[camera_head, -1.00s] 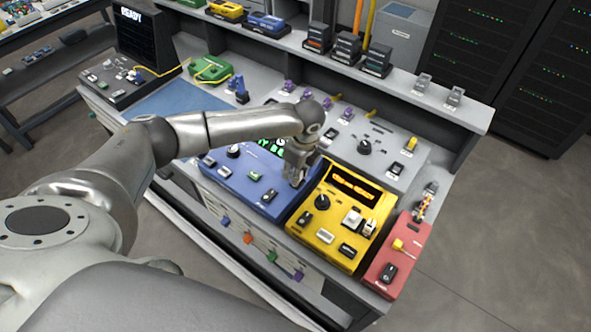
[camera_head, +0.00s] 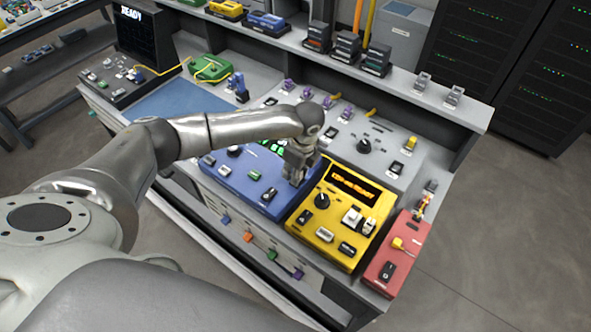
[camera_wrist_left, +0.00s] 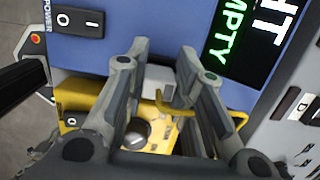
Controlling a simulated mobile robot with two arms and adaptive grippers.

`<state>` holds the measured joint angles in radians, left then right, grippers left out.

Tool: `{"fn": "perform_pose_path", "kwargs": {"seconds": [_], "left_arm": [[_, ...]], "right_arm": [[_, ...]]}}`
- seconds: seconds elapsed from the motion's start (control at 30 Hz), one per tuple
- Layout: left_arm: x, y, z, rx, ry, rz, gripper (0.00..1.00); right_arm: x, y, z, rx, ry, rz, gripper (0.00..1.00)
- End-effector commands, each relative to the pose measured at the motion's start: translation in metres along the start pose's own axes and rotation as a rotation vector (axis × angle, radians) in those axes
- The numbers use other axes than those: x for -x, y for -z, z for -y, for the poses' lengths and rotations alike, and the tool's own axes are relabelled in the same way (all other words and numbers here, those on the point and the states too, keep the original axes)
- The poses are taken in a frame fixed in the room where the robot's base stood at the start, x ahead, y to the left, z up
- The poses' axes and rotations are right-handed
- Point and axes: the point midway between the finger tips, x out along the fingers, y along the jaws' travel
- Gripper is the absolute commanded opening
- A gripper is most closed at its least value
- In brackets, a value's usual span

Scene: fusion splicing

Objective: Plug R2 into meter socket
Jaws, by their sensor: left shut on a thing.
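My left gripper (camera_head: 298,172) is over the right end of the blue unit (camera_head: 228,185), beside the yellow unit (camera_head: 310,236). In the left wrist view its fingers (camera_wrist_left: 157,62) are shut on a small pale piece with a yellow lead (camera_wrist_left: 178,108). The piece is mostly hidden between the fingers, and no R2 label is readable. No meter socket can be made out; the gripper covers that area. My right gripper is not in view.
The yellow unit has a lit orange display (camera_head: 351,184) and a knob (camera_wrist_left: 137,133). A red unit (camera_head: 398,258) stands right of it. A grey panel (camera_head: 350,146) with several plugs and a knob lies behind. A blue mat (camera_head: 178,100) is clear on the left.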

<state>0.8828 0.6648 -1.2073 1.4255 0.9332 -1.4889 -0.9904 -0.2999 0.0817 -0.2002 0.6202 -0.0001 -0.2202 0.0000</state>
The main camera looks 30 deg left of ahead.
Motion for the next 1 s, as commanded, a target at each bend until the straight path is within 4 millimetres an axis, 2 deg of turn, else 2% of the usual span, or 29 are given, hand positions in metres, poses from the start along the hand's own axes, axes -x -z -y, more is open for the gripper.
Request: {"fn": "perform_pose_path", "kwargs": {"seconds": [0.27, 0.3, 0.47, 0.83, 1.0], "left_arm": [[-0.003, 0.001, 0.000, 0.000, 0.000, 0.000, 0.01], [-0.003, 0.001, 0.000, 0.000, 0.000, 0.000, 0.28], [-0.003, 0.001, 0.000, -0.001, 0.001, 0.000, 0.48], [0.000, 0.001, 0.001, -0.001, 0.002, -0.001, 0.49], [0.023, 0.001, 0.001, -0.002, 0.005, -0.001, 0.49]], "right_arm": [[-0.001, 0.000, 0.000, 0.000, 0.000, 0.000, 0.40], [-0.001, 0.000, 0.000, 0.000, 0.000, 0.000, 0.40], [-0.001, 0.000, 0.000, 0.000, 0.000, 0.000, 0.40], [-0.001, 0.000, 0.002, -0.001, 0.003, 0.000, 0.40], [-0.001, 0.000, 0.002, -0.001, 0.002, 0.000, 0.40]]}}
